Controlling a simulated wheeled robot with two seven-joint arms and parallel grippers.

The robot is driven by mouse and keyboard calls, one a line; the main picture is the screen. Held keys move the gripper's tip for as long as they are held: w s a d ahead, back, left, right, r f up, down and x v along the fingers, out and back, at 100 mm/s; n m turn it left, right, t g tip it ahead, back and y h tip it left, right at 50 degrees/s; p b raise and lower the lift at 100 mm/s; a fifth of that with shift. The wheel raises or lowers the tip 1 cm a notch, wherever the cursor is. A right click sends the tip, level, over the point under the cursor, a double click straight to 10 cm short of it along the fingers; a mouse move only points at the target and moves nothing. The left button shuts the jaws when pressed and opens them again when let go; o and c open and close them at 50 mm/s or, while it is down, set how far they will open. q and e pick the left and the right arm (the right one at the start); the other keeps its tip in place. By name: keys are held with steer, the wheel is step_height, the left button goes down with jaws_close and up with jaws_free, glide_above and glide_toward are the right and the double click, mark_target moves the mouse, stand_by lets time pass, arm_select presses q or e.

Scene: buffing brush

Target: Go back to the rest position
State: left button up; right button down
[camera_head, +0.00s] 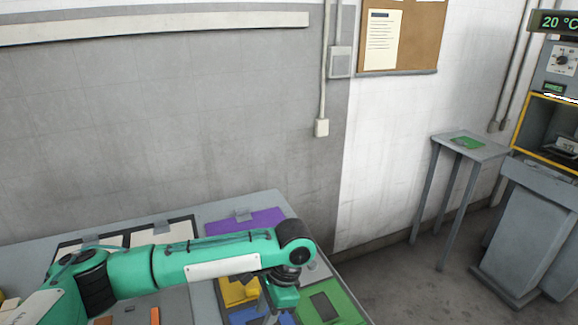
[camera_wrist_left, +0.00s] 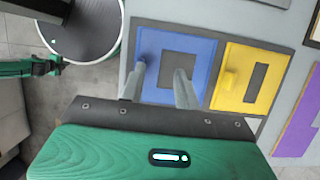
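My left arm comes in from the left in the head view and reaches over the table. Its gripper (camera_head: 270,308) points down at the table's front part and is partly cut off by the lower edge. In the left wrist view the two grey fingers (camera_wrist_left: 160,80) stand apart with nothing between them. Beneath them is a blue panel (camera_wrist_left: 203,57) with a grey square; a small blue raised piece shows by the left fingertip. Whether it touches cannot be told. My right gripper cannot be made out; a green arm part shows at the wrist view's left edge.
The table (camera_head: 180,215) carries coloured panels: purple (camera_head: 262,218), yellow (camera_head: 232,293) and green (camera_head: 345,308). The yellow panel (camera_wrist_left: 262,101) also shows in the wrist view. A small stand (camera_head: 480,150) and a grey machine (camera_head: 535,200) are at the right. Floor between is clear.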

arm_select(q)
steer(key=s+d+f+n+t+h, duration=0.1)
steer(key=s+d+f+h, duration=0.3)
steer(key=s, duration=0.2)
steer(key=s+d+f+n+h, duration=0.1)
steer(key=s+d+f+h, duration=0.2)
steer(key=s+d+h, duration=0.15)
steer(key=s+a+f+n+t+y, duration=0.25)
steer(key=s+a+n, duration=0.35)
steer(key=a, duration=0.7)
steer(key=s+a+f+n+t+y, duration=0.3)
steer(key=s+a, duration=0.4)
steer(key=a, duration=0.7)
step_height(320, 180, down, 30)
steer(key=g, duration=0.3)
steer(key=s+a+f, duration=0.3)
steer(key=s+f, duration=1.6)
steer(key=f, duration=0.2)
steer(key=shift+s+g+h, duration=0.3)
steer(key=shift+g, duration=0.15)
